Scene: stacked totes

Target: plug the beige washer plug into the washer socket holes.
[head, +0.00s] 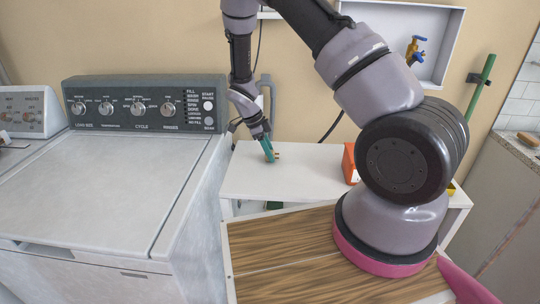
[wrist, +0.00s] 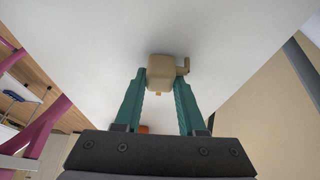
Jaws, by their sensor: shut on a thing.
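My gripper (head: 267,149) has teal fingers and is low over the white table top, pointing down. In the wrist view my gripper (wrist: 160,84) is shut on the beige washer plug (wrist: 163,70), a small block held between the fingertips. A short beige stub sticks out on its right and a small yellowish bit shows on its near side. In the head view only a small part of the plug (head: 277,152) shows beside the fingers. I cannot tell whether the plug touches the table. I cannot make out the washer socket holes in either view.
The washer (head: 100,190) with its dials stands left of the white table (head: 300,172). An orange-red object (head: 350,164) sits at the table's right. A white wall box (head: 440,50) holds a brass valve (head: 414,48). A grey hose and dark cords run along the wall behind my arm.

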